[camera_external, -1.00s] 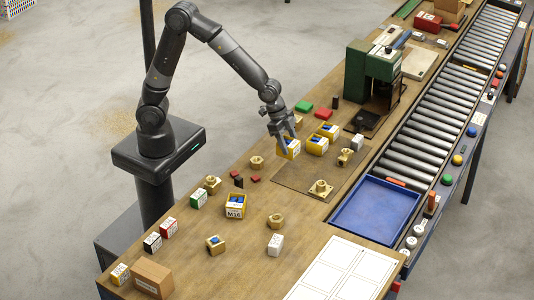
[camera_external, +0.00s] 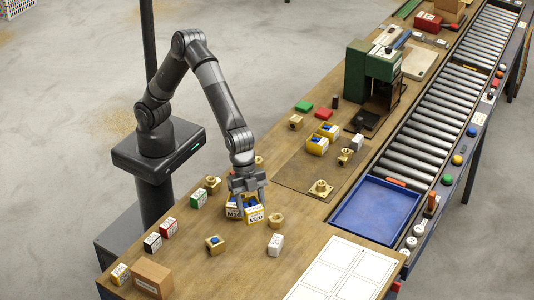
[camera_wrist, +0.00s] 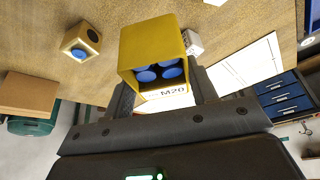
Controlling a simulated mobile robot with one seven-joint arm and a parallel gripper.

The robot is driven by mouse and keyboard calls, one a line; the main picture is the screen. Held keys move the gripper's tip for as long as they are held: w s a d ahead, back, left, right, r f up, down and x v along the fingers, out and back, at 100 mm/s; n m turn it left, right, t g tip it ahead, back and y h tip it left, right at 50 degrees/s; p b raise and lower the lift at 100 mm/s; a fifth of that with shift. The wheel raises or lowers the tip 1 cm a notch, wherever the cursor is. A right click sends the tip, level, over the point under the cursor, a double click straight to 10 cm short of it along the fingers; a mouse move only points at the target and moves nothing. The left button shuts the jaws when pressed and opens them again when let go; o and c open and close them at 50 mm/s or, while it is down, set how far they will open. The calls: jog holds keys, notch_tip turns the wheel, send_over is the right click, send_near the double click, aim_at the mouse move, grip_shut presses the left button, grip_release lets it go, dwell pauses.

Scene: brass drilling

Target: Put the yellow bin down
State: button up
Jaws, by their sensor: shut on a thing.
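The yellow bin (camera_external: 254,214) is labelled M20 and holds blue round pieces. My gripper (camera_external: 248,197) is shut on it, with a finger on each side. In the wrist view the bin (camera_wrist: 153,48) sits between the two fingers (camera_wrist: 160,88), its blue pieces facing the camera. In the external view it is right beside another yellow bin (camera_external: 233,211) labelled M16, which my gripper partly covers. I cannot tell whether the held bin touches the table (camera_external: 180,262) or hangs just above it.
A brass hex part (camera_external: 276,220) lies close to the right of the held bin. A small brass block with a blue face (camera_external: 215,244) and a white box (camera_external: 275,245) stand nearer the front. A cardboard box (camera_external: 152,279) is at the front left. Bare wood lies between them.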

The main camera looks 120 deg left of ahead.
jog(key=s+d+r+m, duration=0.1)
jog(key=s+d, duration=0.2)
jog(key=d, duration=0.6)
jog(key=s+d+r+m, duration=0.1)
jog(key=s+d+r, duration=0.1)
jog(key=d, duration=0.8)
jog(key=shift+h, duration=0.4)
jog(key=w+a+f, duration=0.2)
jog(key=w, duration=0.1)
jog(key=w+a+f, duration=0.1)
jog(key=w+f, duration=0.2)
jog(key=w+a+f, duration=0.2)
jog(key=w, duration=0.1)
jog(key=shift+w+a+f, duration=0.2)
jog(key=shift+w+a, duration=0.1)
jog(key=shift+w, duration=0.1)
jog(key=shift+f, duration=1.95)
jog(key=shift+f, duration=0.1)
jog(key=o, duration=1.1)
